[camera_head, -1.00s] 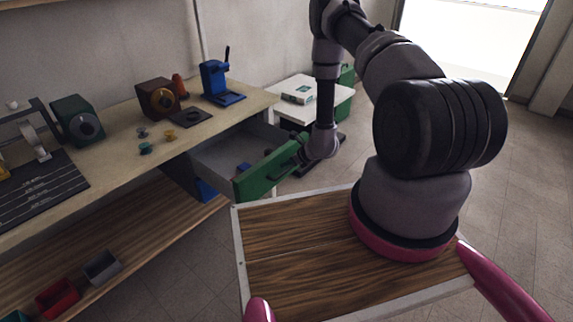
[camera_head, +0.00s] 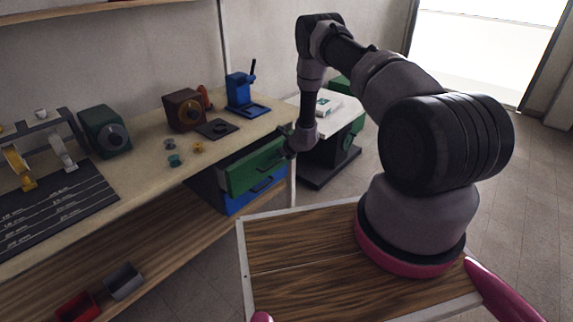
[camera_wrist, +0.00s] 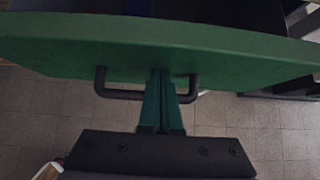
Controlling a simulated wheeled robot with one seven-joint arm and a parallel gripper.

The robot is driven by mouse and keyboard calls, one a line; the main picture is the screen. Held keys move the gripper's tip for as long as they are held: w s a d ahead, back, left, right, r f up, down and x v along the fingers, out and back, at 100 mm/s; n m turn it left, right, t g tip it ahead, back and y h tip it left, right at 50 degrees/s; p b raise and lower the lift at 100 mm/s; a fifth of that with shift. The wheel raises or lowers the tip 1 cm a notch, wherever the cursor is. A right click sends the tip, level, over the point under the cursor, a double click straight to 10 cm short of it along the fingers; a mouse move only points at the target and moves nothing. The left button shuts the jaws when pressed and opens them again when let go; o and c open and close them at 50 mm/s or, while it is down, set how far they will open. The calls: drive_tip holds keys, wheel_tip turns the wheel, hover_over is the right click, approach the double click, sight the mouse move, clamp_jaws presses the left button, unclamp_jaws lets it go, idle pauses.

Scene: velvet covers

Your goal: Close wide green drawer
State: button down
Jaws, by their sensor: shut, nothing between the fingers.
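The wide green drawer (camera_head: 254,166) is in the workbench, above a blue drawer (camera_head: 250,193).
The bench top (camera_head: 232,133) carries a green box (camera_head: 104,132), a brown box (camera_head: 184,110), a blue stand (camera_head: 240,92) and several small knobs. A white-topped side table (camera_head: 335,114) stands right of the bench. The floor beyond my base is open.

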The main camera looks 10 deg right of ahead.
drive_tip(key=w+a, duration=0.2)
drive_tip(key=w, duration=0.1)
drive_tip(key=w+a, duration=0.2)
drive_tip(key=shift+w, duration=0.2)
drive_tip(key=shift+w+a+r, duration=0.1)
